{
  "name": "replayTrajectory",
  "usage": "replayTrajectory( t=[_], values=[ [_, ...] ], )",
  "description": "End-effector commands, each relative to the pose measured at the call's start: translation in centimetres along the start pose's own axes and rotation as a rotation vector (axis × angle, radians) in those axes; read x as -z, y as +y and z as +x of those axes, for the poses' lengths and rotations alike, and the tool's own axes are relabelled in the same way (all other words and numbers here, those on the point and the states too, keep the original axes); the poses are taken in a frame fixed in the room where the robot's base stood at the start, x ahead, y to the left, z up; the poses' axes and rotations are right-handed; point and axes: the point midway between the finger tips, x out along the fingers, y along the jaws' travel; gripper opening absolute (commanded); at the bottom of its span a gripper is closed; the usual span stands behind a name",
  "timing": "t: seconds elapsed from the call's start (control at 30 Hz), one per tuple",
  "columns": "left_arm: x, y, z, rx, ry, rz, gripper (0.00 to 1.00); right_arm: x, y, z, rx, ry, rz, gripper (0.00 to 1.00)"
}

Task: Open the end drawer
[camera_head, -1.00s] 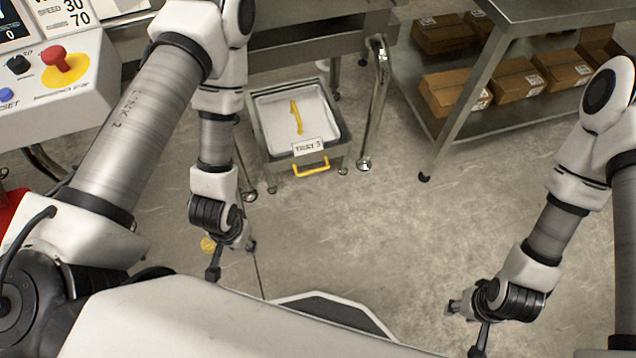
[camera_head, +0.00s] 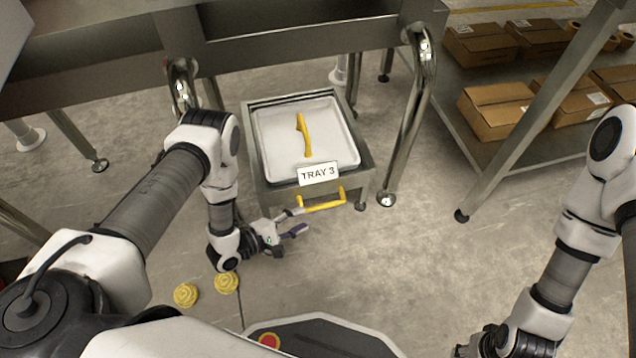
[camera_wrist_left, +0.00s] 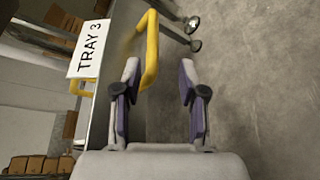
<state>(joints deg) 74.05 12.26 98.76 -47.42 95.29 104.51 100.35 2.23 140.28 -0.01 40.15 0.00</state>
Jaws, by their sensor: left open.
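The drawer (camera_head: 264,184) is a grey metal box under the steel frame, with a white label reading TRAY 3 (camera_head: 318,174) and a yellow bar handle (camera_head: 325,204) on its front. A white tray (camera_head: 272,140) with a yellow bar lies in it. My left gripper (camera_head: 300,220) is open and empty, just in front of the handle's left part. In the left wrist view the handle (camera_wrist_left: 151,50) reaches down close to the left finger of the gripper (camera_wrist_left: 160,75); I cannot tell if they touch. My right gripper (camera_head: 470,350) is partly cut off at the bottom edge.
A metal leg (camera_head: 415,115) stands right of the drawer. A steel rack with cardboard boxes (camera_head: 498,108) is at the right. Two yellow ribbed round things (camera_head: 227,283) (camera_head: 185,295) show at lower left.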

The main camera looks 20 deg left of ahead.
Motion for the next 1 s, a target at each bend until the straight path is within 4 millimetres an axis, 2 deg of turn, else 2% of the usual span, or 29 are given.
replayTrajectory(
  t=[0.17, 0.5, 0.63, 0.83, 0.93, 0.97, 1.0],
  values=[
    [-0.1, -0.1, 0.9, -0.018, -0.022, -0.036, 0.41, -0.2, 0.0, 0.5, 0.000, -0.004, 0.002, 0.40],
    [-0.1, -0.1, 6.9, -0.015, -0.020, -0.034, 0.41, -0.2, 0.0, 3.0, 0.000, -0.004, 0.001, 0.40],
    [-0.2, 0.1, 7.8, -0.016, -0.017, -0.034, 0.41, -0.2, 0.0, 3.2, 0.000, -0.004, 0.001, 0.40],
    [-0.2, 0.2, 7.8, -0.015, -0.016, -0.034, 0.41, -0.2, 0.0, 3.1, 0.000, -0.004, 0.001, 0.40],
    [-0.2, 0.2, 7.8, -0.015, -0.016, -0.034, 0.06, -0.2, 0.0, 3.1, 0.000, -0.004, 0.001, 0.40],
    [-0.2, 0.2, 7.8, -0.015, -0.016, -0.034, 0.00, -0.2, 0.0, 3.1, 0.000, -0.004, 0.001, 0.40],
    [-0.2, 0.2, 7.8, -0.015, -0.016, -0.034, 0.00, -0.2, 0.0, 3.1, 0.000, -0.004, 0.001, 0.40]
  ],
)
